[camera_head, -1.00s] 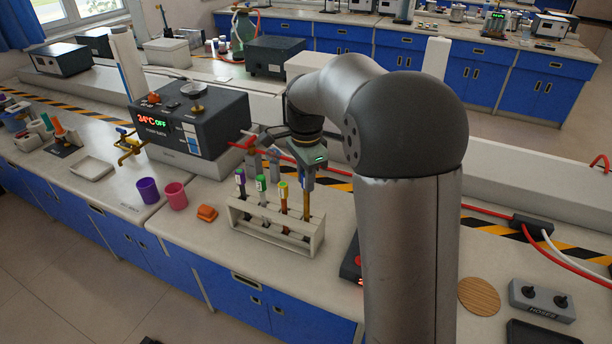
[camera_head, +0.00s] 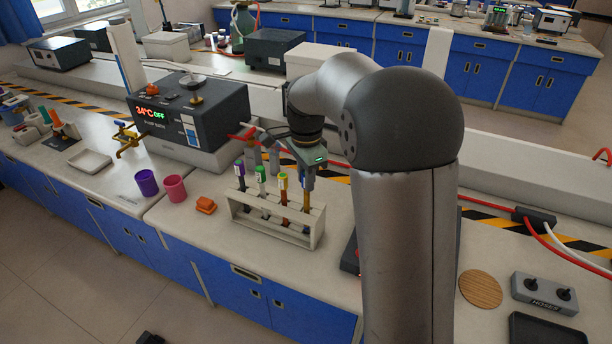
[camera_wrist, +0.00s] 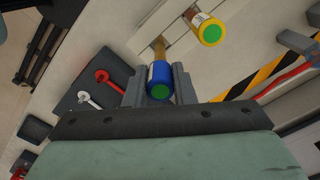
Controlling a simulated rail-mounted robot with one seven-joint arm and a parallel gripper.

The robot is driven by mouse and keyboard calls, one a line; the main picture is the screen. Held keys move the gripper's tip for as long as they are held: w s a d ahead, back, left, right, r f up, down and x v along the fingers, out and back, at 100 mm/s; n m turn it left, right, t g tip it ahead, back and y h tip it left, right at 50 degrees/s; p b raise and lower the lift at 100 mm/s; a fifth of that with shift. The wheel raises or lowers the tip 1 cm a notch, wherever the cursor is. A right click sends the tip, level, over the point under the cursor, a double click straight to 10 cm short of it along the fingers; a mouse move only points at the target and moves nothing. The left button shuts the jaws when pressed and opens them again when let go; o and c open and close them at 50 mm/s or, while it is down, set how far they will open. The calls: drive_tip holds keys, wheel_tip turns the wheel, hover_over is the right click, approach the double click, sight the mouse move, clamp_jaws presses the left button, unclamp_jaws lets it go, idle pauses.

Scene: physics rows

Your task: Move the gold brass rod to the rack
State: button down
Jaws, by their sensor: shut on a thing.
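The gold brass rod (camera_head: 306,208) has a blue upper part with a green end, seen in the wrist view (camera_wrist: 159,80). My gripper (camera_head: 305,178) is shut on its upper part, and the fingers show on both sides of it in the wrist view (camera_wrist: 158,88). The rod hangs about upright. The white rack (camera_head: 318,231) stands on the bench below my gripper. The rod's lower part is at the rack's right-hand end and looks to be inside it; how deep it sits I cannot tell.
Several other rods with purple, green and yellow tops stand in the rack; the yellow-topped one (camera_head: 283,183) is just left of mine. An orange block (camera_head: 206,205), a pink cup (camera_head: 175,189) and a purple cup (camera_head: 146,183) stand left. A dark water bath (camera_head: 190,120) is behind.

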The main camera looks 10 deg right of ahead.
drive_tip(key=shift+f+b, duration=0.7)
drive_tip(key=shift+f, duration=0.45)
drive_tip(key=c, duration=0.7)
unclamp_jaws()
drive_tip(key=shift+r+p, duration=2.85)
drive_tip(key=shift+r, duration=0.75)
drive_tip(key=shift+s, duration=0.1)
drive_tip(key=s+f+n, duration=0.1)
drive_tip(key=s+n, duration=0.4)
drive_tip(key=s, duration=0.4)
drive_tip(key=s+f+n, duration=0.1)
drive_tip(key=s+n, duration=0.4)
drive_tip(key=s, duration=0.5)
drive_tip(key=s+f+n, duration=0.1)
drive_tip(key=s+n, duration=0.4)
drive_tip(key=s, duration=0.4)
drive_tip(key=shift+s+t, duration=0.3)
